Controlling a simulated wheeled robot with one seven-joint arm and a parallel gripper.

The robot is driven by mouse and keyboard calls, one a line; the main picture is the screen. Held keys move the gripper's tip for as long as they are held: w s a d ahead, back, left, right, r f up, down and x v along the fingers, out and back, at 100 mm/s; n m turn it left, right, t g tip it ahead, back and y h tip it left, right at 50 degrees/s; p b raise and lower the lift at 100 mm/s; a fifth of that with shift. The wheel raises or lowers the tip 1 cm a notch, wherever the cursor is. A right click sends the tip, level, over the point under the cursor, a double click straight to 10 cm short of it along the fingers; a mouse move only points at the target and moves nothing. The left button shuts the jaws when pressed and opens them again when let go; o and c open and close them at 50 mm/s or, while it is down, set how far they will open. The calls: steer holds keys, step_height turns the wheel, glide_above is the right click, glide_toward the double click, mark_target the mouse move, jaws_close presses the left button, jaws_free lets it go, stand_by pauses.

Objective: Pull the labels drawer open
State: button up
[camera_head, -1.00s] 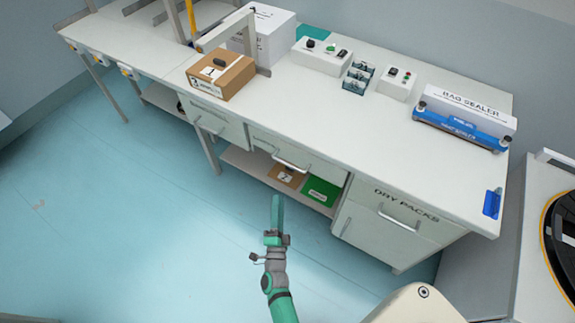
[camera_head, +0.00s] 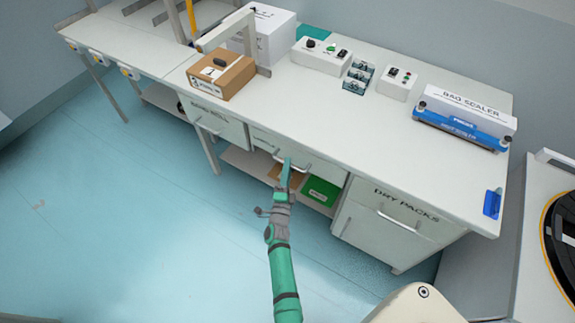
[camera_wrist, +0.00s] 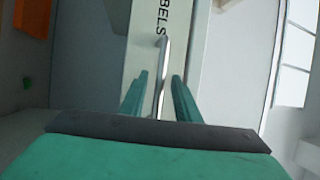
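The labels drawer (camera_head: 262,140) is the white middle drawer under the bench, and it looks shut. Part of its lettering, "BELS", shows on the drawer front in the wrist view (camera_wrist: 142,45). Its silver bar handle (camera_wrist: 162,60) runs lengthwise between my fingers in the wrist view. My gripper (camera_head: 286,168) is at the handle, with teal fingers that cover part of it in the head view. In the wrist view my gripper (camera_wrist: 160,92) is open, one finger on each side of the handle, with gaps visible.
The dry packs drawer (camera_head: 375,212) is to the right and another drawer (camera_head: 212,120) to the left. Below, a shelf holds a green item (camera_head: 321,190) and a brown one. A cardboard box (camera_head: 221,75) and bag sealer (camera_head: 463,120) stand on the bench. The floor in front is clear.

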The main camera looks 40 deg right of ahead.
steer(key=shift+w+d+r, duration=0.15)
steer(key=shift+w+d, duration=0.3)
jaws_close()
steer(key=shift+a, duration=0.1)
